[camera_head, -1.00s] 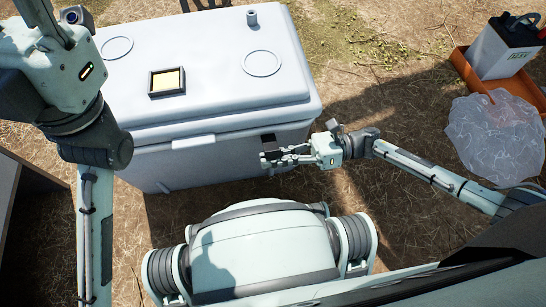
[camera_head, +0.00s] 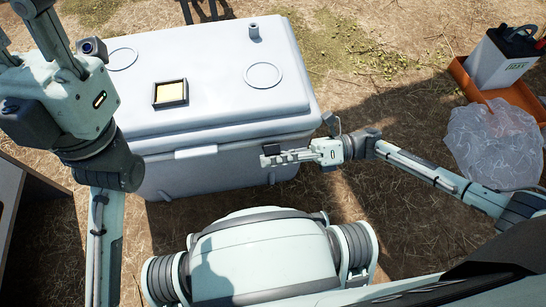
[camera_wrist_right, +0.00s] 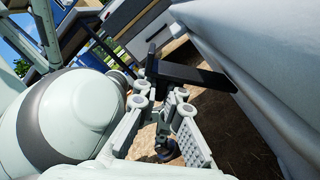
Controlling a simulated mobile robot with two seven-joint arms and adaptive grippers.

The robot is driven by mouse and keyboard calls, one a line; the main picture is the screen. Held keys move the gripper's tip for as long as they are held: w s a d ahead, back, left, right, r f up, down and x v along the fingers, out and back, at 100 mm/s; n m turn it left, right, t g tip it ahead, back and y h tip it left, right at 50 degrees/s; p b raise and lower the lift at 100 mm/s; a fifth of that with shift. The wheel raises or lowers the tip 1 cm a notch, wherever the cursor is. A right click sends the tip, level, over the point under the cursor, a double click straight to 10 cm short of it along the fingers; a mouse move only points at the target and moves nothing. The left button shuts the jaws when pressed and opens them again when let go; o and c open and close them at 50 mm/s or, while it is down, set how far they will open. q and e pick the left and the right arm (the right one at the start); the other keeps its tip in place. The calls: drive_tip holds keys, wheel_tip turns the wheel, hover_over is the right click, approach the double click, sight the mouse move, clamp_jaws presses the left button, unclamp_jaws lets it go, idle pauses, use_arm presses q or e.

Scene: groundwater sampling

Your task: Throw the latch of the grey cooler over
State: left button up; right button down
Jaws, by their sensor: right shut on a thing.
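The grey cooler (camera_head: 222,165) stands lidded in front of me, its pale front catch (camera_head: 196,152) on the near lid edge. A dark latch (camera_head: 271,147) sits on its front face near the right end. In the right wrist view, the latch (camera_wrist_right: 195,73) is a black bar standing out beside the cooler wall (camera_wrist_right: 275,100). My right gripper (camera_head: 266,159) is at the latch, with its fingers (camera_wrist_right: 160,100) shut on it; the exact contact is partly hidden. My left gripper (camera_head: 40,45) is at the upper left, its fingertips cut off or unclear.
A small frame with a yellow pad (camera_head: 170,93) lies on the lid. At right are an orange tray (camera_head: 462,75), a white container with a black top (camera_head: 505,58) and a clear plastic bag (camera_head: 490,145). Bare straw-strewn ground lies right of the cooler.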

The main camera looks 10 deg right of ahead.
drive_tip(key=shift+d, duration=0.1)
drive_tip(key=c, duration=1.6)
unclamp_jaws()
drive_tip(key=shift+c, duration=0.2)
drive_tip(key=d, duration=1.2)
